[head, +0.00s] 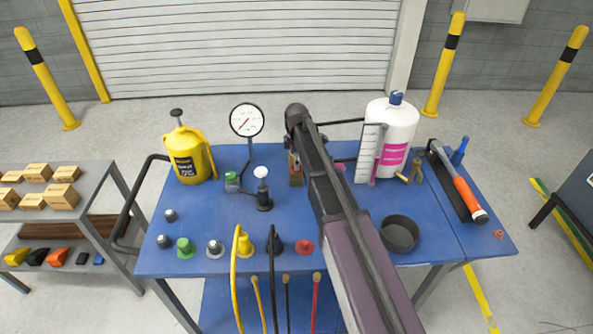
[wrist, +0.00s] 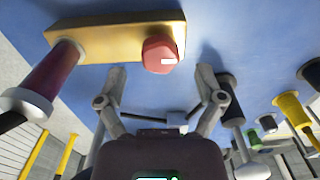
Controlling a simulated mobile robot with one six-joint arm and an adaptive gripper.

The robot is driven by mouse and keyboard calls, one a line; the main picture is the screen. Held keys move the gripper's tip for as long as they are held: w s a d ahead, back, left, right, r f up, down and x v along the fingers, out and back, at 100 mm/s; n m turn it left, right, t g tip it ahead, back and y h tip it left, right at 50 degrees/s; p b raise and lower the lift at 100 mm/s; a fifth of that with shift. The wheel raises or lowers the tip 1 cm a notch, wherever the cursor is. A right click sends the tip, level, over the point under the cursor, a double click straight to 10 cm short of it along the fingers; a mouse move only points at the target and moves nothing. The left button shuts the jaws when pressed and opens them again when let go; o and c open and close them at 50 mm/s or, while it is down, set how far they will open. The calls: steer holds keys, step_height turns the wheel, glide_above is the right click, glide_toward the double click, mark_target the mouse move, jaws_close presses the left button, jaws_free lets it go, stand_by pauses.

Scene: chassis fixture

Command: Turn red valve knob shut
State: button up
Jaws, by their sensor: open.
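The red valve knob (wrist: 160,55) shows in the wrist view, with a white mark on its face. It sits at the lower right end of a brass valve block (wrist: 112,42). My gripper (wrist: 161,76) is open, its two fingers spread on either side below the knob. I see no clear contact between fingers and knob. In the head view part of the brass block (head: 296,181) shows beside my arm, on the blue table (head: 345,255). My arm hides my gripper there, and I cannot make out the valve knob.
A pressure gauge (head: 246,121) and a white-balled lever (head: 263,190) stand left of my arm. A yellow jug (head: 190,153) is farther left. A white bottle (head: 390,135), a dark bowl (head: 399,234) and a hammer (head: 459,184) are on the right. Several coloured fittings line the front.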

steer(key=shift+f+b, duration=0.9)
steer(key=shift+f, duration=0.3)
steer(key=c, duration=1.1)
